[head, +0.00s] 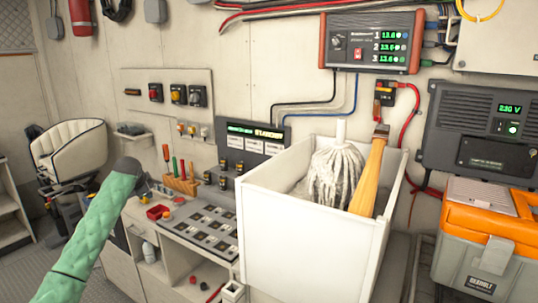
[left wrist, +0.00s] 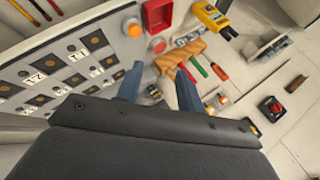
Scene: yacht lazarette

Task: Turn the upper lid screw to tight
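I cannot pick out the upper lid screw or its lid in either view. In the left wrist view my left gripper (left wrist: 158,86) has two blue-grey fingers, spread apart with nothing held between them. They point over the workbench towards a wooden tool holder (left wrist: 182,52). In the head view my left arm comes in from the left in a green sleeve, and its dark end hides the fingers. The tool holder (head: 180,185) with several coloured handles stands just right of it. My right gripper is in neither view.
A switch panel (head: 205,228) lies on the bench, with a red tray (head: 157,212) beside it. A white bin (head: 300,235) with a mop (head: 336,175) stands to the right. An orange-grey toolbox (head: 487,240) is at far right. A padded seat (head: 70,150) is at left.

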